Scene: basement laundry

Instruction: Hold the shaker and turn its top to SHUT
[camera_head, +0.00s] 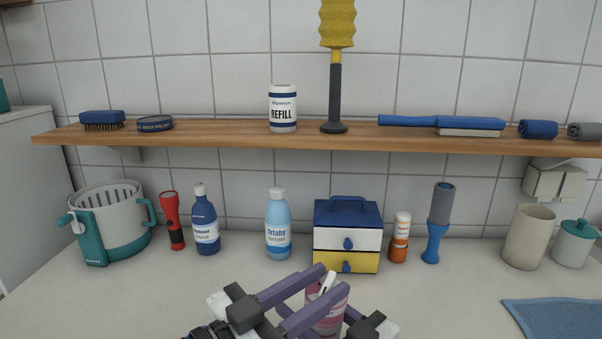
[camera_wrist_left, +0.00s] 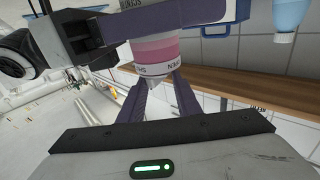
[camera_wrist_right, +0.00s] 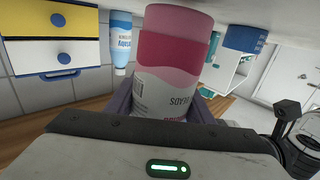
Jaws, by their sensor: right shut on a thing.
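The shaker (camera_head: 329,323) is pink and stands at the front centre of the head view, partly covered by gripper fingers. My right gripper (camera_wrist_right: 165,103) is shut on its body, with the shaker between the purple fingers in the right wrist view. In the left wrist view the shaker (camera_wrist_left: 156,48) shows pink bands and a white top (camera_wrist_left: 158,70) with upside-down lettering, partly readable as OPEN on the right and SH on the left. My left gripper (camera_wrist_left: 161,84) is open, its fingertips on either side of the white top's pointed end. Whether they touch it I cannot tell.
Behind the grippers stand a blue bottle (camera_head: 278,225), a drawer box (camera_head: 347,239), an orange-and-white tube (camera_head: 400,240) and a blue-grey torch (camera_head: 438,220). A wooden shelf (camera_head: 220,136) runs above them. A blue mat (camera_head: 555,319) lies at the right. The counter at front left is clear.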

